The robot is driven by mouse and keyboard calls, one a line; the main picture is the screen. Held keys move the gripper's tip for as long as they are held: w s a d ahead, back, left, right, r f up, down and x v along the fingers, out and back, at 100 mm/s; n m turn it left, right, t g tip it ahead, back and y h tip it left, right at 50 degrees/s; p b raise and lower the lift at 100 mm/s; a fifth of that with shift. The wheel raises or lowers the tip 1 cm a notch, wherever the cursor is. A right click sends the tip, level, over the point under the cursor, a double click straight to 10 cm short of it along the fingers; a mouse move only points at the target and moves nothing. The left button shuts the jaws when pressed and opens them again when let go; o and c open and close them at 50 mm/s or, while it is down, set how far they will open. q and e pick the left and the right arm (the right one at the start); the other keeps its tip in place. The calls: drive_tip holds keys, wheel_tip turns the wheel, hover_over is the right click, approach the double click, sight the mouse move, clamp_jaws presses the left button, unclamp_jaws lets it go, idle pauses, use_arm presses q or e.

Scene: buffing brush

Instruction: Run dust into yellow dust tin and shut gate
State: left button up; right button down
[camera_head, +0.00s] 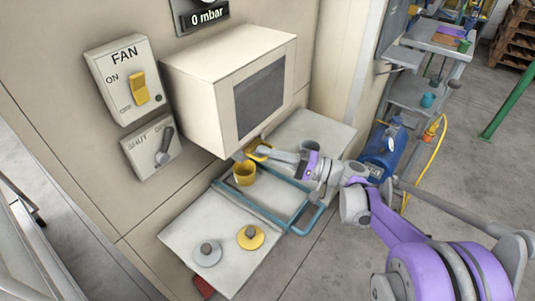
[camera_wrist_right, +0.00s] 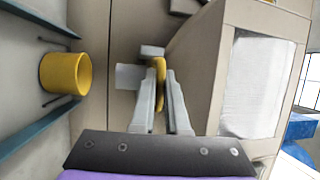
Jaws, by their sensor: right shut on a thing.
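The yellow dust tin (camera_head: 245,175) stands open and upright by the teal rails below the beige box (camera_head: 215,85). It also shows at the left of the right wrist view (camera_wrist_right: 65,73). My right gripper (camera_head: 259,152) is under the box's front, just right of the tin. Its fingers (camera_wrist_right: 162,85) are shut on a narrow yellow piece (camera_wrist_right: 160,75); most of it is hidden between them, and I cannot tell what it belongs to. A grey lever (camera_head: 165,144) on a plate marked SHUT points up. My left gripper is not in view.
A FAN box with a yellow switch (camera_head: 140,87) and a gauge reading 0 mbar (camera_head: 207,17) are on the wall. A yellow lid (camera_head: 250,237) and a grey lid (camera_head: 207,253) lie on the front panel. Teal rails (camera_head: 272,178) cross the shelf. A blue machine (camera_head: 384,155) stands right.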

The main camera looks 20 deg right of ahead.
drive_tip(key=s+d+p, duration=0.1)
drive_tip(key=s+d, duration=0.3)
drive_tip(key=s, duration=0.1)
drive_tip(key=shift+p, duration=0.3)
drive_tip(key=c, duration=0.9)
unclamp_jaws()
drive_tip(key=p+v, duration=0.1)
drive_tip(key=v, duration=1)
drive_tip(key=shift+r, duration=0.1)
drive_tip(key=shift+a, duration=0.15)
